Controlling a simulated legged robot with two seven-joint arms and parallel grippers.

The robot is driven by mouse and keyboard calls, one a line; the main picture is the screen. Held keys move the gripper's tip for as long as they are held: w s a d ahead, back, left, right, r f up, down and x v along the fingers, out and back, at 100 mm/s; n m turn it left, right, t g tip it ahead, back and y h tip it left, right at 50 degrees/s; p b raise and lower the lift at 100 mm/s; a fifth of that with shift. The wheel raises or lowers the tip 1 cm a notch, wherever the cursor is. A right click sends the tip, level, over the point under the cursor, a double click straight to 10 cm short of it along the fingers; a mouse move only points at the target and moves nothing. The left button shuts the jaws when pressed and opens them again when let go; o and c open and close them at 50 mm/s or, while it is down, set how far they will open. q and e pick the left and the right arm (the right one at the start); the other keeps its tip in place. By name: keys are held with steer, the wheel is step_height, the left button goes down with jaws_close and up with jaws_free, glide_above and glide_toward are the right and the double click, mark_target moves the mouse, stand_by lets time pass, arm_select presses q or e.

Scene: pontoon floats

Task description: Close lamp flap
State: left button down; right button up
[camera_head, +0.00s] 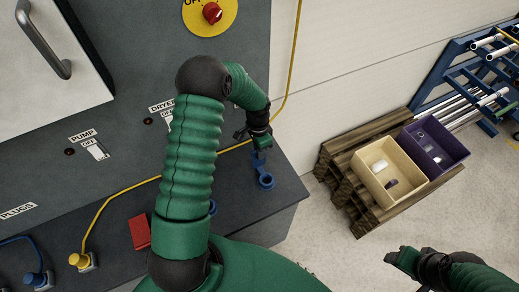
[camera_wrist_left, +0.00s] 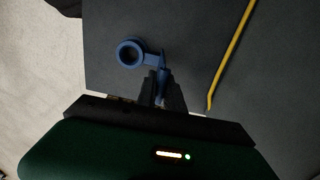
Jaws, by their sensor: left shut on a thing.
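A blue round socket (camera_head: 266,181) sits on the dark ledge near its right end, with its raised blue flap (camera_head: 258,159) beside it. In the left wrist view the socket's ring (camera_wrist_left: 130,53) faces the camera, and the flap (camera_wrist_left: 161,68) rises from its right side. My left gripper (camera_head: 260,144) is shut on the flap; in the left wrist view its fingertips (camera_wrist_left: 160,88) pinch the flap's edge. The fingers hide part of the flap. My right gripper (camera_head: 400,262) is at the lower right over the floor, apart from the panel; its jaw state is unclear.
A yellow cable (camera_head: 130,187) runs along the ledge (camera_head: 285,200). A red block (camera_head: 140,232) and a yellow plug (camera_head: 82,260) are at the left. A pallet (camera_head: 348,190) with a cream bin (camera_head: 405,192) and a purple bin (camera_head: 455,152) stands right. Floor between is clear.

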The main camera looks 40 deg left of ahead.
arm_select(q)
steer(key=shift+s+d+f+y+b, duration=0.3)
steer(key=shift+s+y+b, duration=0.1)
steer(key=d+y+b, duration=0.1)
steer(key=b, duration=0.2)
steer(key=s+d+t+y+b, duration=0.1)
steer(key=b, duration=0.2)
steer(key=d+t+y+b, duration=0.1)
steer(key=b, duration=0.2)
steer(key=shift+s+f+y, duration=0.25)
steer(key=shift+f+y, duration=0.05)
steer(key=shift+f, duration=0.1)
steer(key=shift+s+d+r+b, duration=0.15)
steer(key=shift+b, duration=0.5)
steer(key=shift+y, duration=0.3)
steer(key=shift+r, duration=0.1)
steer(key=c, duration=1.7)
jaws_free()
steer(key=shift+o, duration=0.6)
steer(key=shift+s, duration=0.1)
steer(key=shift+r, duration=0.1)
